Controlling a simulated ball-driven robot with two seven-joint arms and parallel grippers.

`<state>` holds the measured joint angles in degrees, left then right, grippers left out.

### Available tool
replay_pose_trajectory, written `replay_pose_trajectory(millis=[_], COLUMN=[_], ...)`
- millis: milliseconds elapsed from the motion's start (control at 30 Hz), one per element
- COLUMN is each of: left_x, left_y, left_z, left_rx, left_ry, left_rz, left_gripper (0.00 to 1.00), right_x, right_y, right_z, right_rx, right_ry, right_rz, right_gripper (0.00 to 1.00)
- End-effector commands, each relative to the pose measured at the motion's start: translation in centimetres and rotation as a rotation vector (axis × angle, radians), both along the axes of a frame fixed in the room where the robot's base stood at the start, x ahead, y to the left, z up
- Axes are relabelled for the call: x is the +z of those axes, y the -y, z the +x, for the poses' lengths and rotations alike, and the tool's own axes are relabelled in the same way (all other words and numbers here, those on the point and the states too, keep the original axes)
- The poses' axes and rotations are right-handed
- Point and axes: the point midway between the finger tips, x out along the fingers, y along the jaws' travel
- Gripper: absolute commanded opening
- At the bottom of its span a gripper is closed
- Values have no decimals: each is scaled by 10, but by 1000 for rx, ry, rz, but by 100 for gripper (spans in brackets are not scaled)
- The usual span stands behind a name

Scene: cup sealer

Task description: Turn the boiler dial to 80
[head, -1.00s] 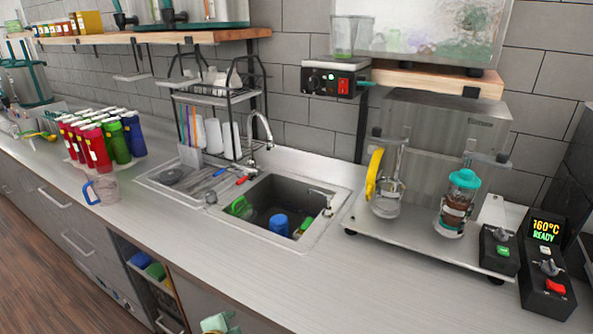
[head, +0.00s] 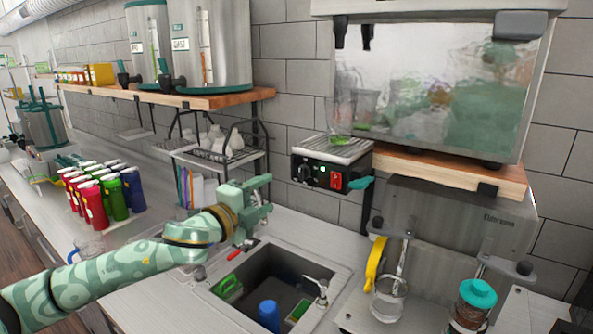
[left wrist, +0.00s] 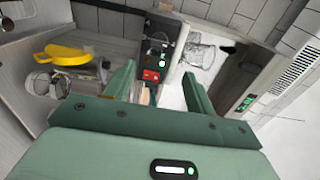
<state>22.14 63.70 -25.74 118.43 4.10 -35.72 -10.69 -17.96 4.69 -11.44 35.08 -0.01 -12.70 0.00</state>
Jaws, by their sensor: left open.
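The boiler box is a metal box with a black front panel (head: 328,178) and a drip grate on top, fixed to the wall. Its front has a round dark dial (head: 304,172), a small green light and a red switch (head: 336,180). The dial's setting is too small to read. My left gripper (head: 264,197) is open and empty, to the left of the box and apart from it. In the left wrist view the black panel (left wrist: 158,60) and its red switch (left wrist: 151,75) show between the open fingers. My right gripper is not in view.
A glass container (head: 342,120) stands on the box's grate. A teal lever (head: 361,183) sticks out at the box's right. A wooden shelf (head: 450,172) is to the right. A dish rack (head: 215,160) stands behind my left gripper, and the sink (head: 270,275) lies below.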

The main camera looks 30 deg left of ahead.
Motion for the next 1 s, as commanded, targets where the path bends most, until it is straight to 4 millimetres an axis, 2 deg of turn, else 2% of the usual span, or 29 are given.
replay_pose_trajectory(millis=[33, 167, 300, 500, 700, 933, 1000], left_x=[8, 7, 5, 2, 1, 0, 0], left_y=[3, 8, 12, 16, 18, 18, 18], left_z=[14, 48, 81, 112, 123, 123, 123], left_rx=[0, 0, 1, 0, 0, 0, 0], left_ry=[5, 4, 1, 0, -1, -1, -1], left_rz=[-7, -4, -2, -1, 1, 1, 1], left_gripper=[55, 55, 55, 55, 55, 55, 35], right_x=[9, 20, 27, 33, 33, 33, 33], right_y=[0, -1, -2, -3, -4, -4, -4], right_z=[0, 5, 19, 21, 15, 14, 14], right_rx=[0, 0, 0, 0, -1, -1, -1], right_ry=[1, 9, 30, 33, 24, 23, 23], right_rz=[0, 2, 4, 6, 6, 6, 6], right_gripper=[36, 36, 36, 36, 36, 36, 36])
